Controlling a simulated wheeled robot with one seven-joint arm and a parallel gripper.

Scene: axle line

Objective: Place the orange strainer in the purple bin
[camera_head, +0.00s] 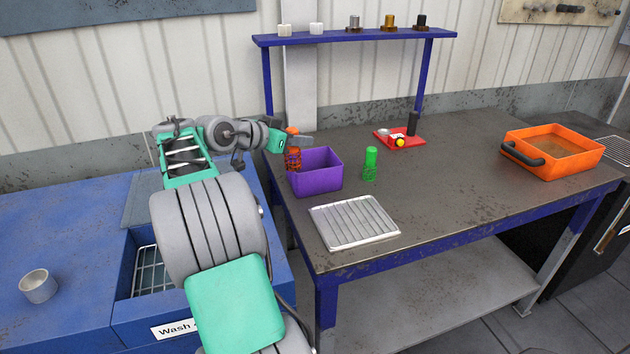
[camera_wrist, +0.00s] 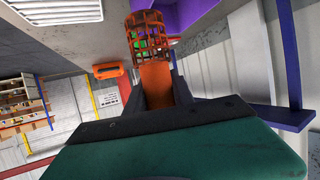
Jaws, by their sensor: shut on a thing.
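The orange strainer (camera_head: 293,158) is a small cylinder with a mesh cage, and my gripper (camera_head: 299,139) is shut on its solid end. In the wrist view the strainer (camera_wrist: 149,45) sticks out from between the fingers of my gripper (camera_wrist: 158,88), cage away from the palm. The purple bin (camera_head: 316,173) stands open on the grey table. In the head view the strainer hangs cage down at the bin's left side, overlapping its left rim; I cannot tell whether it is inside or beside it. Part of the purple bin (camera_wrist: 191,14) shows at the wrist view's top edge.
A green strainer (camera_head: 370,164) stands right of the bin. A ribbed metal tray (camera_head: 355,222) lies in front. A red tray (camera_head: 400,138) with small items and an orange tub (camera_head: 552,150) are farther right. A blue shelf (camera_head: 355,37) rises behind.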

